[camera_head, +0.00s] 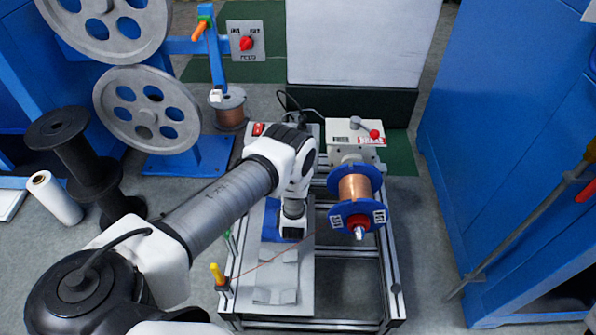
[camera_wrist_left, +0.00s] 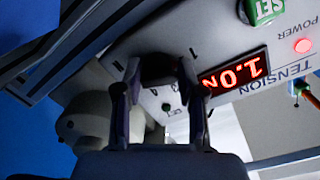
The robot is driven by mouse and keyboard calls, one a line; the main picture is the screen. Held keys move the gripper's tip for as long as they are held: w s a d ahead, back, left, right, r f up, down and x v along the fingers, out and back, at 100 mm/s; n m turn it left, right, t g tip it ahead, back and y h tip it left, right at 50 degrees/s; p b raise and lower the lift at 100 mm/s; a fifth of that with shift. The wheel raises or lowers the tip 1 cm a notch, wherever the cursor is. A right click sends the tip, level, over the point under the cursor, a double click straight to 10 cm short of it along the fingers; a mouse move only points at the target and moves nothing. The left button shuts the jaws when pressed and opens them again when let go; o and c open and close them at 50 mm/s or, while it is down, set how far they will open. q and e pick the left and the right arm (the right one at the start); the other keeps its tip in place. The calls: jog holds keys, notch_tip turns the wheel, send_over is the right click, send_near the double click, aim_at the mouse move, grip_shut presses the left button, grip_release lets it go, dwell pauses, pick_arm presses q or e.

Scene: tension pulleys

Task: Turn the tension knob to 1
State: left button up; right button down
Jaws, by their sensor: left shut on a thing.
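My left gripper (camera_wrist_left: 157,78) is shut on the black tension knob (camera_wrist_left: 158,66), with one finger on each side of it, in the left wrist view. The knob sits on a grey panel (camera_wrist_left: 215,48) marked TENSION, which appears upside down. A red lit display (camera_wrist_left: 233,80) beside the knob appears upside down and reads 1.0N. In the head view my left arm reaches in from the left over the machine frame and hides the knob and the fingers. My right gripper is in neither view.
The panel carries a green SET button (camera_wrist_left: 262,10) and a red power light (camera_wrist_left: 303,45). A copper wire spool (camera_head: 355,187) with blue flanges stands right of my arm. A yellow-topped post (camera_head: 217,274) stands near the frame's left edge. A blue cabinet (camera_head: 500,140) bounds the right side.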

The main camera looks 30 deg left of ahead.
pick_arm(q)
jog(key=shift+d+f+n, duration=0.15)
jog(key=shift+d+n, duration=0.1)
jog(key=shift+n, duration=0.25)
jog(key=o, duration=1)
jog(key=shift+w+d, duration=0.1)
jog(key=shift+d, duration=0.05)
jog(key=v, duration=1.2)
jog(key=shift+a, duration=0.2)
